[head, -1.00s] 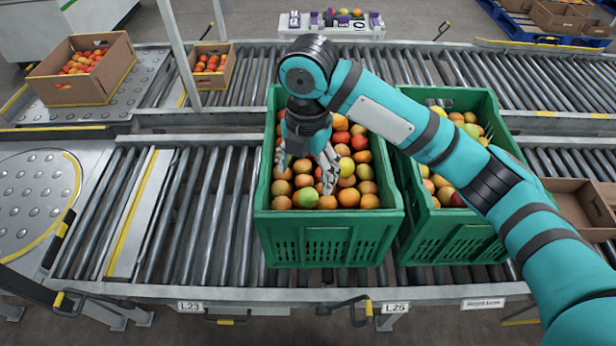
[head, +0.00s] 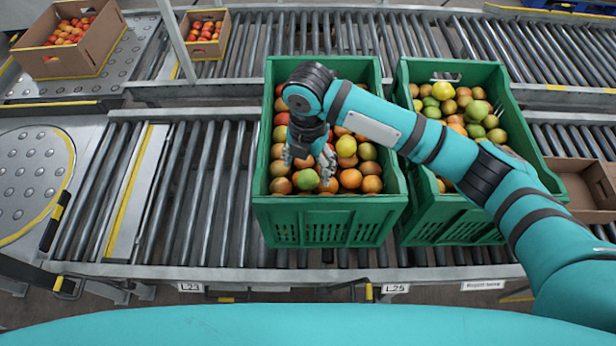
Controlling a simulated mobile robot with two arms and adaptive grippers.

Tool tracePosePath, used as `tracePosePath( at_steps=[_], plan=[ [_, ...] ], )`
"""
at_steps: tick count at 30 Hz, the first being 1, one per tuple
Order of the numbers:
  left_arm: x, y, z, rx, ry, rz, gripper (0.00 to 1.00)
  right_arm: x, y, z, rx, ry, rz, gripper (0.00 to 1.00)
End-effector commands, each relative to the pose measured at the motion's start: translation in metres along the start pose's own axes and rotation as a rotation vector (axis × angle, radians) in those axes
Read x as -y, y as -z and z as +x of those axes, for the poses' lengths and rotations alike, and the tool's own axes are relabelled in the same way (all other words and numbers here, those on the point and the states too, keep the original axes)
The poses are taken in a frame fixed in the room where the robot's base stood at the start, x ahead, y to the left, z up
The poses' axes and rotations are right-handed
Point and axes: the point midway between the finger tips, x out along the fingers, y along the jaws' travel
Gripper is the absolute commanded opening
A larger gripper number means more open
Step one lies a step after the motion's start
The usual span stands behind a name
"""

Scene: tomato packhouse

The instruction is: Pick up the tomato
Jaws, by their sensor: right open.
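Tomatoes in red, orange, yellow and green fill the left green crate (head: 330,222) on the roller conveyor. A green tomato (head: 307,179) lies near the crate's front wall, and a yellow one (head: 346,146) lies right of the gripper. My right gripper (head: 309,163) points down over the front left part of this crate, fingers spread and open, just above or at the fruit. The green tomato shows between and just in front of its fingers. I cannot tell whether the fingers touch any fruit. My wrist and forearm hide part of the crate's contents. My left gripper is not in view.
A second green crate (head: 455,222) of mixed fruit stands close on the right, under my forearm. Cardboard boxes of red tomatoes (head: 70,68) (head: 205,52) stand at the back left. An empty carton (head: 588,195) is at the right. The rollers (head: 195,185) left of the crates are clear.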

Motion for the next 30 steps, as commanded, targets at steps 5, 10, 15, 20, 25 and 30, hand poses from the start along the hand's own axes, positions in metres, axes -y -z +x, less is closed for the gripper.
tracePosePath(
  at_steps=[5, 10, 15, 20, 25, 30],
  plan=[
    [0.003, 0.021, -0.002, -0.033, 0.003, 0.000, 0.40, 0.000, -0.001, 0.012, 0.000, 0.002, 0.002, 0.76],
    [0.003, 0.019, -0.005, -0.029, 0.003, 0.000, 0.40, -0.001, -0.003, 0.038, -0.001, 0.002, 0.001, 0.76],
    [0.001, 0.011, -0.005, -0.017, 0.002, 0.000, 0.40, -0.001, -0.003, 0.054, 0.001, 0.000, -0.001, 0.76],
    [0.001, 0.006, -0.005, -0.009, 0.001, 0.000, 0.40, -0.001, -0.003, 0.055, 0.002, -0.001, -0.001, 0.76],
    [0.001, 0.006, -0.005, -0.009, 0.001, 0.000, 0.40, -0.001, -0.003, 0.055, 0.002, -0.001, -0.001, 0.64],
    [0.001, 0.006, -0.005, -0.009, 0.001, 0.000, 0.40, -0.001, -0.003, 0.055, 0.002, -0.001, -0.001, 0.42]
  ],
)
